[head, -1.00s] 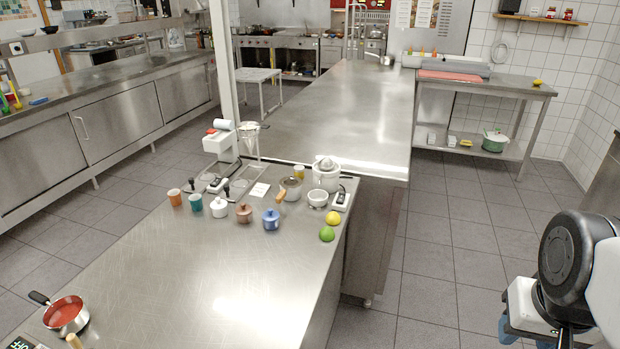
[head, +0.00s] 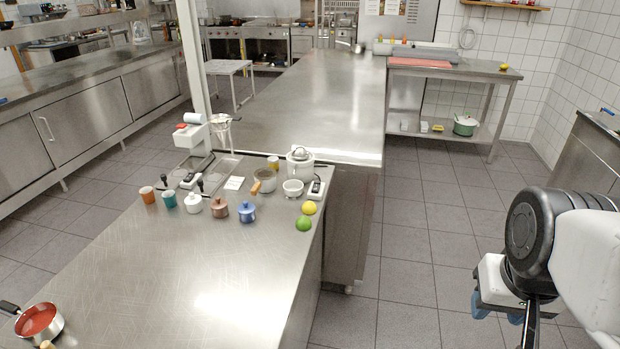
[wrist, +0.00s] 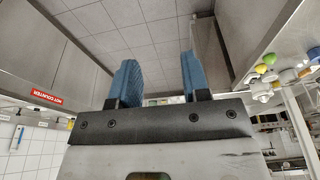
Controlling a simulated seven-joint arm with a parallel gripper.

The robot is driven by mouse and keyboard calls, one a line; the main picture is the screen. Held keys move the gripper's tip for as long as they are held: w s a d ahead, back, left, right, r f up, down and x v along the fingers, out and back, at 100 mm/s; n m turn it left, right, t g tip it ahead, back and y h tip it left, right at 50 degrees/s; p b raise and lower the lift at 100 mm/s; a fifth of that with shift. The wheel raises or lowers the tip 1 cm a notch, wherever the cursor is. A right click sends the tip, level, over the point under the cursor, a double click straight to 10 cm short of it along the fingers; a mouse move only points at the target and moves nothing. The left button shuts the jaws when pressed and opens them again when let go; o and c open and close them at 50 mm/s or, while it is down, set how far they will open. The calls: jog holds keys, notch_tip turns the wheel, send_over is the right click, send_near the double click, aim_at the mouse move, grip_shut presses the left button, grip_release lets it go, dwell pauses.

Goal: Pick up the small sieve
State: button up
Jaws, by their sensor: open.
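A small round grey vessel with a wooden handle (head: 265,179) sits among the items at the far end of the near steel counter; it may be the small sieve, but its mesh is too small to make out. A cone-shaped metal piece (head: 222,126) hangs on a stand behind it, and I cannot tell if it is a sieve. My gripper (head: 497,308) is at the lower right, over the floor and well away from the counter. In the wrist view its two blue fingers (wrist: 157,82) are apart with nothing between them.
Small pots, including a blue one (head: 246,212), a white juicer (head: 300,162), a lemon (head: 309,208) and a lime (head: 303,223) crowd the counter's far end. A red-filled saucepan (head: 40,322) stands near left. The counter's middle is clear. A long steel table (head: 300,105) stands behind.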

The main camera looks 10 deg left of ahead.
jog(key=shift+o, duration=0.3)
jog(key=w+a+r, duration=0.2)
jog(key=w+a, duration=0.5)
jog(key=w, duration=0.3)
jog(key=w+a+r+g, duration=0.1)
jog(key=w+a, duration=0.6)
jog(key=w, duration=0.4)
jog(key=w+a+r, duration=0.2)
jog(key=w+a, duration=0.5)
jog(key=w, duration=0.3)
jog(key=shift+g, duration=0.8)
jog(key=w+a+f, duration=0.4)
jog(key=w+a, duration=0.1)
jog(key=a, duration=0.6)
jog(key=w+a+f, duration=0.5)
jog(key=a, duration=0.6)
jog(key=w+a+f, duration=0.5)
jog(key=a, duration=0.6)
jog(key=shift+w+a, duration=0.1)
jog(key=shift+w, duration=0.2)
jog(key=shift+a+f, duration=0.15)
jog(key=shift+a, duration=0.05)
